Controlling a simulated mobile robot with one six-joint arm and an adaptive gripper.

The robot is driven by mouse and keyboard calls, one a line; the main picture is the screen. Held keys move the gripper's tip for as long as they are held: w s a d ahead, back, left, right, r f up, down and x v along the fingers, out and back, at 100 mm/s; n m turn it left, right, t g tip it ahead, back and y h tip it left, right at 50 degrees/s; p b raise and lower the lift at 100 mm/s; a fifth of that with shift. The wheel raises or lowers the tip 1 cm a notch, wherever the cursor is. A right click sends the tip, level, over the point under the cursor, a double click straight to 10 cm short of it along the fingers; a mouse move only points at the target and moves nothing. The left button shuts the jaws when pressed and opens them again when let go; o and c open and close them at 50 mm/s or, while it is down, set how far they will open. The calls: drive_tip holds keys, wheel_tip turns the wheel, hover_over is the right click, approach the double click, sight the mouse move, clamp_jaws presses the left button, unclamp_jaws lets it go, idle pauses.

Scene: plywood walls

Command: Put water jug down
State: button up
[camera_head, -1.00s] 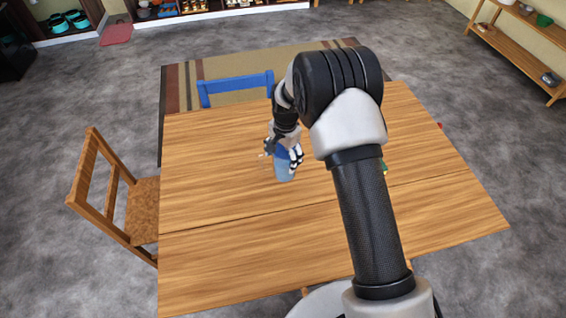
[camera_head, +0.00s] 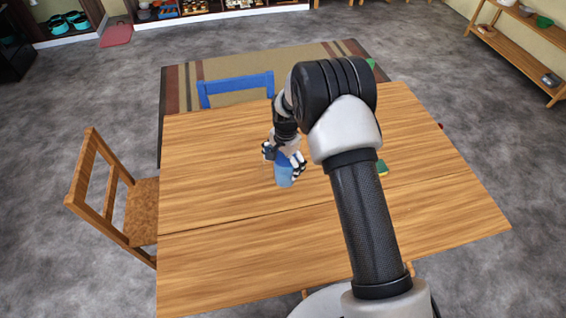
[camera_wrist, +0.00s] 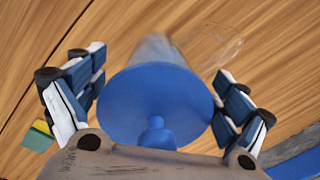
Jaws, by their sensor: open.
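The water jug (camera_head: 284,178) has a blue lid and a clear bluish body. It stands on the wooden table (camera_head: 220,150), near the middle, and looks upright. In the wrist view the round blue lid of the jug (camera_wrist: 155,100) fills the space between the fingers. My gripper (camera_head: 284,165) is open around the top of the jug, with one finger on each side.
A clear glass-like object (camera_wrist: 212,45) is beside the jug. A green and yellow sponge-like item (camera_head: 382,167) lies to the right, partly behind my arm. A wooden chair (camera_head: 105,195) is at the left and a blue chair (camera_head: 236,88) at the far side. The table's left half is clear.

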drive_tip(key=r+p, duration=0.1)
drive_tip(key=r, duration=0.3)
drive_tip(key=r+p, duration=0.1)
drive_tip(key=r, duration=0.3)
drive_tip(key=r+p, duration=0.1)
drive_tip(key=r, duration=0.3)
drive_tip(key=shift+s+d+r, duration=0.15)
drive_tip(key=shift+d+r, duration=0.15)
drive_tip(key=s+d+r+n+t, duration=0.15)
drive_tip(key=s+d+r, duration=0.25)
drive_tip(key=s+r, duration=0.5)
drive_tip(key=s+d+r+n+t, duration=0.1)
drive_tip(key=s+d+r+n, duration=0.3)
drive_tip(key=r, duration=0.9)
drive_tip(key=s+d+r+n+t, duration=0.1)
drive_tip(key=s+d, duration=0.1)
drive_tip(key=s, duration=0.8)
drive_tip(key=s+d+r+n+t, duration=0.1)
drive_tip(key=s+d+n, duration=0.1)
drive_tip(key=s, duration=0.8)
drive_tip(key=shift+s+r+h, duration=0.25)
drive_tip(key=shift+s+h, duration=0.05)
drive_tip(key=shift+s, duration=0.1)
